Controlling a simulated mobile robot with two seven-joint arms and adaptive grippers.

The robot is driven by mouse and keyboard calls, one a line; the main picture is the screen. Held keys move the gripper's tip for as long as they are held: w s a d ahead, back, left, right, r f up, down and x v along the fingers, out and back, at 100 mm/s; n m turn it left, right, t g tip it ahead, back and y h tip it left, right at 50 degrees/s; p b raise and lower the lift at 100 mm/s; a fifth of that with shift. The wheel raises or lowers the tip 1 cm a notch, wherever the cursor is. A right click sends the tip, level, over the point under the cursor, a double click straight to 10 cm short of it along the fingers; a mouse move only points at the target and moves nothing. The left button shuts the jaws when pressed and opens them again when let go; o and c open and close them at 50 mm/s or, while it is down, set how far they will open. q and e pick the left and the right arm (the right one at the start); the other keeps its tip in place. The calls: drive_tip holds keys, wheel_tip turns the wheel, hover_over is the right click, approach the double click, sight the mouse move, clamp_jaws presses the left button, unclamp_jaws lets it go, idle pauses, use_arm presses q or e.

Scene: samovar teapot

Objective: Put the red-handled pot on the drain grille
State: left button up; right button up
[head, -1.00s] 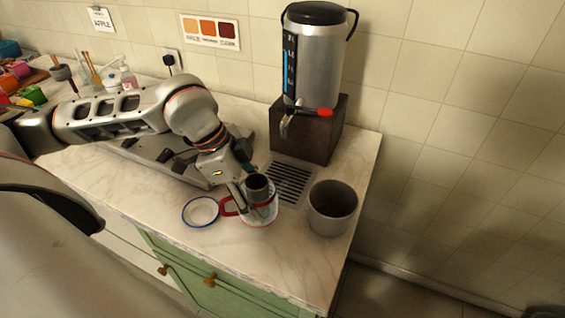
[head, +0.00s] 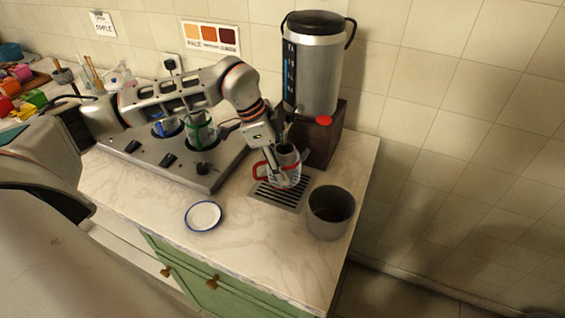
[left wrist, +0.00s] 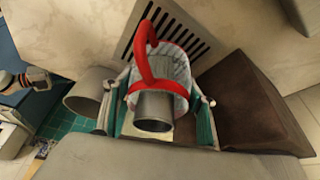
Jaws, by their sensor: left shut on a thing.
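The red-handled pot (head: 290,180) is a pale pot with a red rim and handle and a dark grey cylinder in its mouth. My left gripper (head: 279,155) is shut on it, one finger on each side in the left wrist view (left wrist: 160,115). The red handle (left wrist: 143,62) points away from the wrist. The pot is over the drain grille (head: 265,197), in front of the urn. The grille's slots also show beyond the pot in the left wrist view (left wrist: 130,48). I cannot tell whether the pot touches the grille. My right gripper is not in view.
A grey open canister (head: 332,212) stands close on the right of the grille. The steel urn (head: 312,75) with a red-handled tap stands behind on a brown block (head: 325,140). A white saucer (head: 203,216) lies left; a hob (head: 170,160) with a green-handled pot is farther left.

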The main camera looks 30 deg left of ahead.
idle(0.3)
use_arm(q)
drive_tip(key=shift+s+f, duration=0.1)
drive_tip(key=shift+f, duration=0.25)
drive_tip(key=shift+f+b, duration=0.1)
drive_tip(key=shift+b, duration=0.25)
